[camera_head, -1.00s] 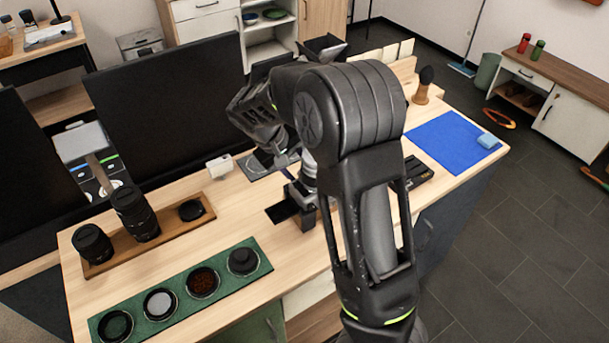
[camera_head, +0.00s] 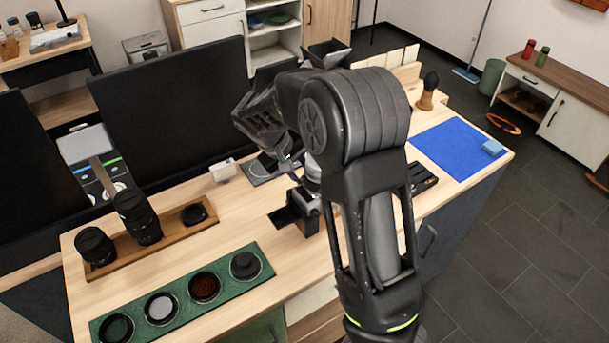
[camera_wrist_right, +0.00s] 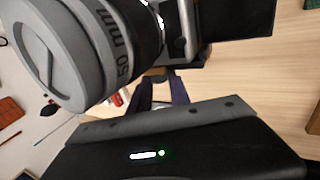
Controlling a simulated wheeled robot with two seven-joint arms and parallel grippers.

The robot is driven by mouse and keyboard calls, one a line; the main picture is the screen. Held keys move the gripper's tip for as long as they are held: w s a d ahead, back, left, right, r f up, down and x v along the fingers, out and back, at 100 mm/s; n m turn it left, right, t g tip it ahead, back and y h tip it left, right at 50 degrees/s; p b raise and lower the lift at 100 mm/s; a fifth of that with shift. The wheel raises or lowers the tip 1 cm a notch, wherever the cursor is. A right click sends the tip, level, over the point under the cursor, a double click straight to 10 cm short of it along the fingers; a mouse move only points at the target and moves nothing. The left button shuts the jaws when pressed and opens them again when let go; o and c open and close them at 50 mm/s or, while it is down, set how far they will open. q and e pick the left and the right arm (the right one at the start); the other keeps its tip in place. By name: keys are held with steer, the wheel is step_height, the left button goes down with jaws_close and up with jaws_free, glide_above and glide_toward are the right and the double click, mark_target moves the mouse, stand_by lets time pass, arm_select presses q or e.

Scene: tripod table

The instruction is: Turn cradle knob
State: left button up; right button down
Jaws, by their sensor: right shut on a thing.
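The cradle (camera_head: 306,214) is a small dark stand on the wooden table, partly covered by my right arm. A silver-grey lens barrel marked "50 mm" (camera_wrist_right: 62,45) sits at it and fills the upper left of the right wrist view; in the head view only a strip (camera_head: 313,174) shows. My right gripper (camera_wrist_right: 161,82) has its dark fingers closed at the cradle's side, just below the lens. The small cradle knob is between the fingertips and mostly hidden by them. My left gripper is not in view.
A wooden tray (camera_head: 170,228) with black lenses and a green tray (camera_head: 222,285) with several round wells lie to the left. Dark screens (camera_head: 175,105) stand along the back edge.

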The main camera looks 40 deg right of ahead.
steer(key=shift+d+y+p, duration=0.15)
steer(key=shift+y+p, duration=0.55)
steer(key=shift+y, duration=0.5)
steer(key=shift+d+t+y+p, duration=0.15)
steer(key=shift+t+y+p, duration=0.15)
steer(key=shift+y, duration=0.8)
steer(key=shift+r, duration=0.1)
